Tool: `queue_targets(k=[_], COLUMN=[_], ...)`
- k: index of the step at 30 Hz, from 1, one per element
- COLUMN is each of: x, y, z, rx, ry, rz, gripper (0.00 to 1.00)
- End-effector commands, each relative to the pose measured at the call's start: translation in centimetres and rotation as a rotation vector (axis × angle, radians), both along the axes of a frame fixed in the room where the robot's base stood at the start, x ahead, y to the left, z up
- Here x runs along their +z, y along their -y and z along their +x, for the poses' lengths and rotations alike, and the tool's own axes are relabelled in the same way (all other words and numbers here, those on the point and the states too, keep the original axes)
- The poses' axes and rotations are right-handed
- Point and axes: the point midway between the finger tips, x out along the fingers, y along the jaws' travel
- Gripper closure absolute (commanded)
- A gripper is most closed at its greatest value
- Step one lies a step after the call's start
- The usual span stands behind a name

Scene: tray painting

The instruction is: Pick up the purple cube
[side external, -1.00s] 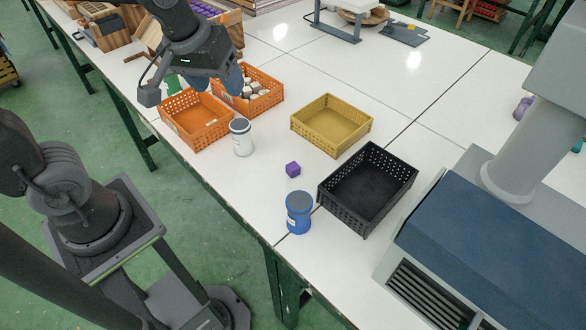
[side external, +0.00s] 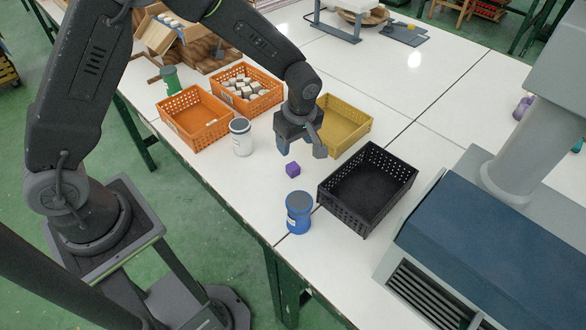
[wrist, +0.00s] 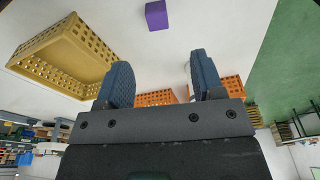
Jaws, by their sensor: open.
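The purple cube (side external: 293,169) lies on the white table between the white jar and the black basket. It also shows at the top of the wrist view (wrist: 156,15), ahead of the fingers and apart from them. My gripper (side external: 300,146) hangs above the table, a little above and behind the cube in the side view. Its two blue-grey fingers are spread apart in the wrist view (wrist: 160,82) with nothing between them.
A black basket (side external: 345,207) stands right of the cube and a yellow basket (side external: 358,137) behind it. A blue jar (side external: 299,213) and a white jar (side external: 241,138) stand nearby. Two orange baskets (side external: 197,139) are at left, one holding several pale pieces.

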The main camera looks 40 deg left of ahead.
Motion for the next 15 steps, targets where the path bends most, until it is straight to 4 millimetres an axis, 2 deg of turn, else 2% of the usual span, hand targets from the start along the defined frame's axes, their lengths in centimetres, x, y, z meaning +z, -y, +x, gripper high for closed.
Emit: queue_targets(k=[1, 6, 15], x=[-1.2, -4.2, -6.5], y=[-0.2, -0.7, -1.0], z=[-0.1, 0.1, 0.3], rx=[0.001, 0.001, -0.001], ry=[-0.006, -0.004, -0.001], rz=[0.001, 0.001, 0.000], gripper=[0.38, 0.38, 0.38])
